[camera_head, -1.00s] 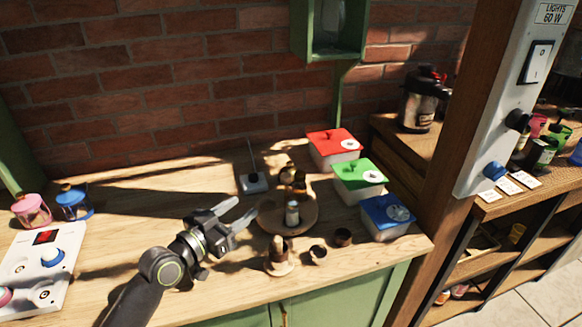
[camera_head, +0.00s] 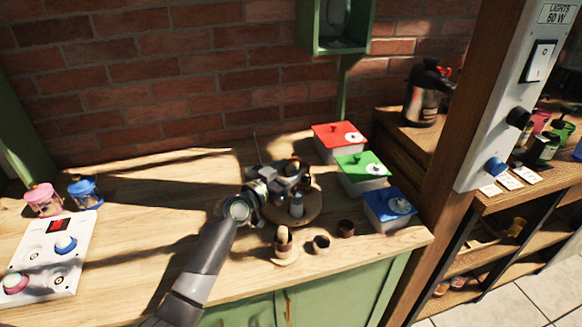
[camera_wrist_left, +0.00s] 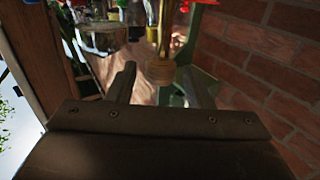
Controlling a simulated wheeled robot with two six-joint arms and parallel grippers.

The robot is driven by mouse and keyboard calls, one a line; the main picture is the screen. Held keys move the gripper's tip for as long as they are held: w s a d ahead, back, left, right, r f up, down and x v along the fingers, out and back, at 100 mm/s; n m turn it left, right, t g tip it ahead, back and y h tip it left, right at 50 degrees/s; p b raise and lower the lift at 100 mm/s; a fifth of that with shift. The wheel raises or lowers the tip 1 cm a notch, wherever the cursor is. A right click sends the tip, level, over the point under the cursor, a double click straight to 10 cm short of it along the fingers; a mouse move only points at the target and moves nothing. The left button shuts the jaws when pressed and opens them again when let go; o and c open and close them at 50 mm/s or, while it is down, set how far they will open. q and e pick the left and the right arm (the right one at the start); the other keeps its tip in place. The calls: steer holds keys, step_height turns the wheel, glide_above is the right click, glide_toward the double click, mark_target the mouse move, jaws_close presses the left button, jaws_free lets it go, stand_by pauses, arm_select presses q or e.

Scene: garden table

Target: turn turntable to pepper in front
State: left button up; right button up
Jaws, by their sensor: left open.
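The round wooden turntable (camera_head: 314,208) stands on the wooden counter, left of the lidded boxes. A pale grey-white shaker (camera_head: 297,205) stands on its near side. Dark and amber containers at its back are mostly hidden by my gripper. I cannot tell which one is the pepper. My left gripper (camera_head: 292,171) is open over the back of the turntable, among these containers. In the left wrist view its two fingers (camera_wrist_left: 160,85) stand apart, with a wooden knob-like part on a brass stem (camera_wrist_left: 160,71) between or just beyond them. My right gripper is not in view.
Boxes with red (camera_head: 338,136), green (camera_head: 362,166) and blue (camera_head: 391,203) lids stand close on the right. A wooden holder (camera_head: 284,244) and two small dark cups (camera_head: 321,244) stand in front. The counter at left centre is clear; a white button panel (camera_head: 45,258) lies far left.

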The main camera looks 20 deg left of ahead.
arm_select(q)
steer(key=shift+w+d, duration=0.2)
steer(key=shift+w, duration=0.25)
jaws_close()
